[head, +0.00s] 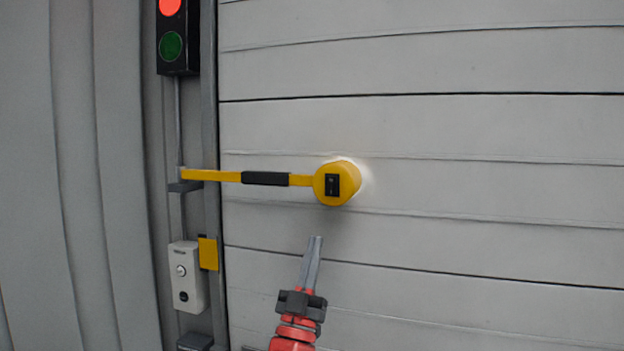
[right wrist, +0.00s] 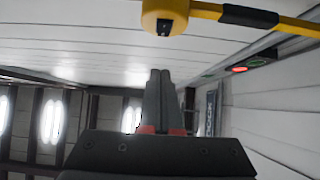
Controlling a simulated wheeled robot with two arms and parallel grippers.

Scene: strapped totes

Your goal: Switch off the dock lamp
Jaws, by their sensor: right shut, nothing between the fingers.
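The dock lamp is a round yellow head (head: 345,182) on a yellow arm (head: 220,176) with a black grip, reaching out from the left post. A small black switch plate (head: 332,185) is on the head's face, and a white glow shows on the door behind it. My right gripper (head: 315,240) is shut and empty, a little below the lamp head and apart from it. In the right wrist view the lamp head (right wrist: 165,14) is at the top, beyond the shut fingertips (right wrist: 160,73). My left gripper is not in view.
A white control box (head: 187,276) with a button and a yellow tag (head: 208,253) are on the left post. A signal light (head: 177,38) with red lit is above. The ribbed grey door (head: 480,240) fills the right; the space before it is clear.

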